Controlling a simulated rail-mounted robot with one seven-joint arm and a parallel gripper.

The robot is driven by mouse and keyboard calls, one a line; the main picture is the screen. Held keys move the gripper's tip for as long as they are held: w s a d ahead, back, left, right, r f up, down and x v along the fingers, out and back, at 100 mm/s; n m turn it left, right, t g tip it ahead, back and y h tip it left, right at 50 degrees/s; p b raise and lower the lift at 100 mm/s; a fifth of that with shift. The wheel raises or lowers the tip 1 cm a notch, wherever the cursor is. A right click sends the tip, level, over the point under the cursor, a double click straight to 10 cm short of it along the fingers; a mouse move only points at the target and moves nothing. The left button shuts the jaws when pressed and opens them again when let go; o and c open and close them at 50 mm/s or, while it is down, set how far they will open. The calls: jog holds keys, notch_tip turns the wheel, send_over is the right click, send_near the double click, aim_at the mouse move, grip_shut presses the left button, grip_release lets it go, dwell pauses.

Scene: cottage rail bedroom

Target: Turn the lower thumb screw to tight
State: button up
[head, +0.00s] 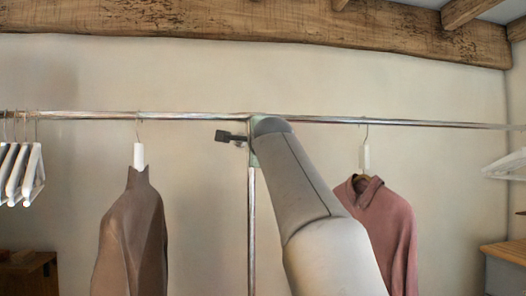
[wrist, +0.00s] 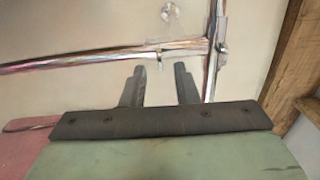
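In the wrist view a metal post (wrist: 60,63) runs left from the rail junction. A second small knob (wrist: 223,48) shows at the junction clamp. My gripper (wrist: 160,72) is open, its two dark fingers apart, pointing at the post on either side of the fitting. No contact is clear. In the head view my arm hides most of the gripper and junction. A small dark block (head: 223,136) juts out left of the post; I cannot tell whether it is a screw or fingertip.
The horizontal rail (head: 190,115) spans the head view. White hangers (head: 22,175) hang far left. A wooden beam (head: 250,20) runs above.

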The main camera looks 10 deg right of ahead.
jog(key=s+b, duration=0.6)
jog(key=s, duration=0.7)
jog(key=shift+s+a, duration=0.35)
notch_tip(320, 180, down, 33)
jog(key=s+d+n+g, duration=0.1)
jog(key=n+g, duration=0.7)
jog(key=n, duration=0.1)
jog(key=s+f+n+g, duration=0.4)
jog(key=s+f, duration=0.8)
jog(key=f, duration=0.4)
jog(key=s+f+n+g+y, duration=0.1)
jog(key=s+f+n+g, duration=0.4)
jog(key=s+f, duration=0.8)
notch_tip(320, 180, down, 3)
jog(key=shift+s+a+r+n, duration=0.1)
jog(key=shift+s+a+n, duration=0.15)
jog(key=shift+n, duration=0.25)
jog(key=shift+a, duration=0.1)
